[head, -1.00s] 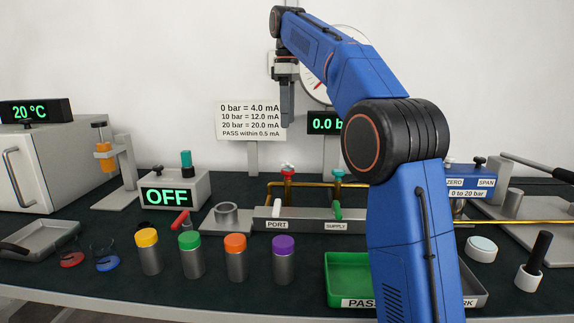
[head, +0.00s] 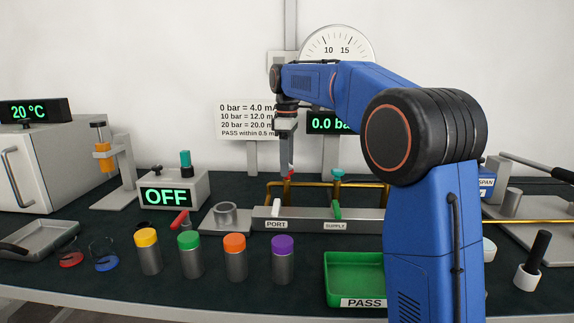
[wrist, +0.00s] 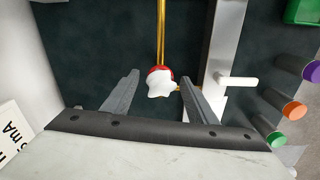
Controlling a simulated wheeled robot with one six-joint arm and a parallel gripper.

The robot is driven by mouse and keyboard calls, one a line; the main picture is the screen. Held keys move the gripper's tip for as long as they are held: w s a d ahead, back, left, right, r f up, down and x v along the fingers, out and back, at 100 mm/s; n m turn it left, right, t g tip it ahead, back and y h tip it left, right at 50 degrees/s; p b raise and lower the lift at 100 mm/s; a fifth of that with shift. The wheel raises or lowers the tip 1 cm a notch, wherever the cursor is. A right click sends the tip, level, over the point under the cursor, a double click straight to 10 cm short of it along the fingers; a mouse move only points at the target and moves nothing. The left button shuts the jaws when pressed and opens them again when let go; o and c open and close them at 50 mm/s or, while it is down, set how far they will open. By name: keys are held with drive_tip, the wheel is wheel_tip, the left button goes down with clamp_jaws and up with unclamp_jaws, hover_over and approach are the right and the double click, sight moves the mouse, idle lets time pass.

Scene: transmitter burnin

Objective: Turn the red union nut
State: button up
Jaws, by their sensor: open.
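The red union nut (head: 291,173) stands at the left end of the brass pipe, above the PORT label, mostly hidden by my gripper (head: 288,165) in the head view. In the wrist view the nut (wrist: 153,71) shows as a red rim under a white lobed top (wrist: 160,84). My gripper (wrist: 161,84) is open and points down, with one finger on each side of the nut. A gap shows on both sides in the wrist view. I cannot tell if the fingertips are level with the nut.
Several capped cylinders (head: 236,262) stand in front. The green PASS tray (head: 350,270) is at front right. A sign (head: 235,120) stands behind.

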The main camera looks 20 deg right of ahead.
drive_tip(key=shift+f, duration=0.25)
drive_tip(key=c, duration=1.1)
drive_tip(key=shift+o, duration=0.2)
drive_tip(key=m, duration=0.5)
drive_tip(key=shift+m, duration=0.4)
drive_tip(key=m, duration=0.5)
drive_tip(key=shift+m, duration=0.4)
